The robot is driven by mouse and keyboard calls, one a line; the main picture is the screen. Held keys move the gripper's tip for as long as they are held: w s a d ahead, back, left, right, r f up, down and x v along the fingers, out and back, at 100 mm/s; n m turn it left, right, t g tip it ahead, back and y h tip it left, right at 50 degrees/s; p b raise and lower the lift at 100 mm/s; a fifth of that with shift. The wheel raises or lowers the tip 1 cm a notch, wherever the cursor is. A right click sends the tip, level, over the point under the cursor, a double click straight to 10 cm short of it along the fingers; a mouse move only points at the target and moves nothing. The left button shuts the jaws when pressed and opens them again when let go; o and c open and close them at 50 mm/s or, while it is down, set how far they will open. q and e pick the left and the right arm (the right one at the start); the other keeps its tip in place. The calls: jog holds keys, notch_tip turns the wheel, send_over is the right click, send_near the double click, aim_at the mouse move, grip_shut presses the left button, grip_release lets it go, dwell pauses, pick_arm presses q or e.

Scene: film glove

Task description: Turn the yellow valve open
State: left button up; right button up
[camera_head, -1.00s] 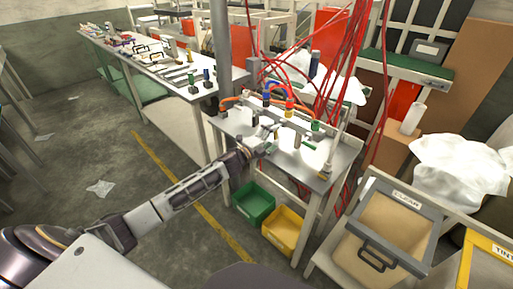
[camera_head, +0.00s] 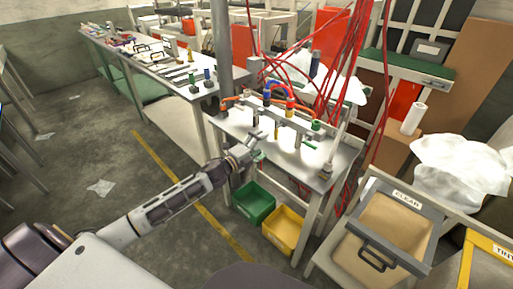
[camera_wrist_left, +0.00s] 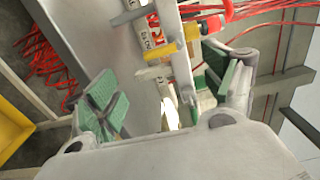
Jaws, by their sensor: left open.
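The yellow valve (camera_wrist_left: 160,52) shows in the left wrist view as a yellow handle on a pale manifold, beyond the fingertips. In the head view it appears as a small yellow piece (camera_head: 276,131) on the manifold above the metal workbench (camera_head: 228,127). My left gripper (camera_head: 257,145) is open at the manifold's near left side. In the left wrist view its green-padded fingers (camera_wrist_left: 165,85) are spread wide, with nothing clearly held between them. The yellow handle seems apart from both pads. My right gripper does not show.
Red, blue and orange hoses rise around the manifold, and red cables (camera_head: 333,62) hang behind it. A green bin (camera_head: 254,205) and a yellow bin (camera_head: 284,231) stand below the bench. A grey post (camera_head: 221,45) rises at the bench's left. Open floor lies left.

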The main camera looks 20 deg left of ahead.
pick_arm(q)
jog(key=shift+v, duration=1.05)
